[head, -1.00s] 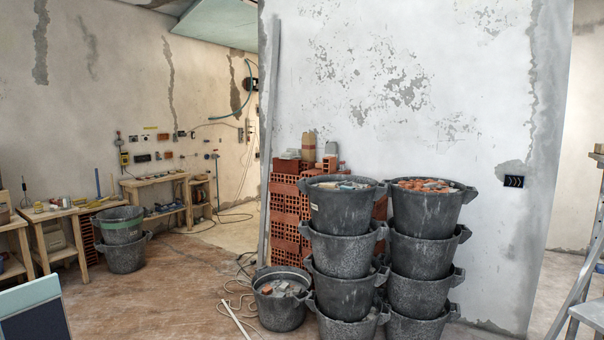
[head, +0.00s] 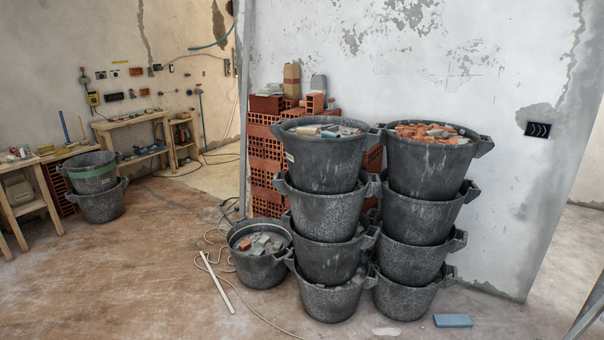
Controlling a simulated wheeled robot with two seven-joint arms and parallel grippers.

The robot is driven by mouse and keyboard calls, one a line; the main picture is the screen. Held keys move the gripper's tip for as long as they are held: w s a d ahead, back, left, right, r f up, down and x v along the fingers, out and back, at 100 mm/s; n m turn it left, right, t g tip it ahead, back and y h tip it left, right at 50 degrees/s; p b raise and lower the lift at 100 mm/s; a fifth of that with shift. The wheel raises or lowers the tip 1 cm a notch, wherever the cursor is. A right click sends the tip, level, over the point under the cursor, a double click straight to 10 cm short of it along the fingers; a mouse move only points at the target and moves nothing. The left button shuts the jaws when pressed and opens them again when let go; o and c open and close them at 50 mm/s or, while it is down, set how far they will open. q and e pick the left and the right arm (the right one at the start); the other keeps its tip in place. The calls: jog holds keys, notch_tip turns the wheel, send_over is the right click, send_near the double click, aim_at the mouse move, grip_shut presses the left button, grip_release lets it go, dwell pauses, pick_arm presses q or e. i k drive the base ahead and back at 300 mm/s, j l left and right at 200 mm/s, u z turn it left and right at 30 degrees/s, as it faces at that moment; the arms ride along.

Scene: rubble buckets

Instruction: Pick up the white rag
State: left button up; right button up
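No white rag can be made out for certain in the head view. A small pale flat patch (head: 386,331) lies on the floor in front of the right bucket stack, at the bottom edge. I cannot tell whether it is cloth or plaster. Neither of my grippers is in view.
Two tall stacks of black rubble buckets (head: 326,205) (head: 425,210) stand before hollow bricks (head: 266,160). A single rubble bucket (head: 258,262), a white strip (head: 216,283) and a loose cable (head: 262,318) lie left. A blue-grey block (head: 453,321) lies right. Open floor spreads left.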

aim_at(262, 92)
jog(key=i+j+u, duration=0.25)
jog(key=i+u, duration=0.2)
jog(key=i, duration=0.3)
jog(key=i+u, duration=0.5)
jog(key=i, duration=0.25)
jog(key=i+l+u, duration=0.45)
jog(key=i, duration=0.3)
jog(key=i+u, duration=0.5)
jog(key=i, duration=2)
jog(key=i+l+z, duration=0.15)
jog(key=i+z, duration=0.65)
jog(key=i+j+z, duration=0.1)
jog(key=i+z, duration=0.25)
jog(key=i+j+z, duration=0.2)
jog(key=i+z, duration=0.2)
jog(key=i+l+z, duration=0.15)
jog(key=i+z, duration=0.3)
jog(key=i+l+z, duration=0.1)
jog(key=z, duration=0.35)
jog(key=i+j+z, duration=0.15)
jog(key=i+z, duration=0.3)
